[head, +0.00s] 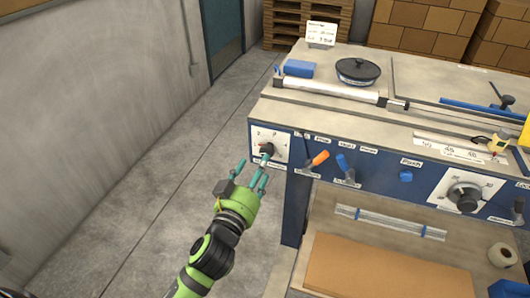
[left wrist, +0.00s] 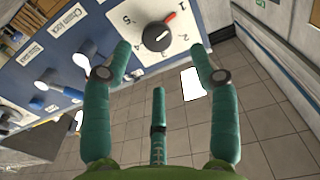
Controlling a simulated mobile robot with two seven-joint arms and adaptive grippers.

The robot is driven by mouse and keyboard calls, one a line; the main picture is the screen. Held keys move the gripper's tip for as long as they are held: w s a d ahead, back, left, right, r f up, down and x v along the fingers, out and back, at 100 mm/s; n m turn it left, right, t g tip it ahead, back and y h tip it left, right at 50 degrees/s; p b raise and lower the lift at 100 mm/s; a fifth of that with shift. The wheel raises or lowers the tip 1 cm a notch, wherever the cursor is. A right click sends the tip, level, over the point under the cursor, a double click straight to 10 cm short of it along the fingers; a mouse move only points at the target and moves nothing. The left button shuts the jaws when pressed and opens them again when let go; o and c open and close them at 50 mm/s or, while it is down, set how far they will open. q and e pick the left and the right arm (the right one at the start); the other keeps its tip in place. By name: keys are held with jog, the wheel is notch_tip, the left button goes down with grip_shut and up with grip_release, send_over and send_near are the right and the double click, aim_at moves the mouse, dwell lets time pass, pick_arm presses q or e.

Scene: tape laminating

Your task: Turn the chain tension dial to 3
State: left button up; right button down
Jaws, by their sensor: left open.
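The dial is a round black knob (head: 267,148) on a white numbered plate (head: 256,141) at the left end of the blue front panel. In the left wrist view the knob (left wrist: 156,37) shows at the top, with a red mark beside it. My right gripper is not in view.
To the dial's right are an orange lever (head: 319,158), a blue lever (head: 344,166), a blue knob (head: 406,175) and a large round dial (head: 467,196). A black round-lidded object (head: 358,70) sits on the bench. The floor (head: 150,190) to the left is clear up to the wall.

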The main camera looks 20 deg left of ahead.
aim_at(266, 152)
pick_arm(q)
jog(key=w+p, duration=0.1)
jog(key=w, duration=0.4)
jog(key=shift+w+d+p, duration=0.15)
jog(key=shift+p, duration=0.15)
jog(key=shift+w+f, duration=0.1)
jog(key=shift+w, duration=0.5)
jog(key=c, duration=1.1)
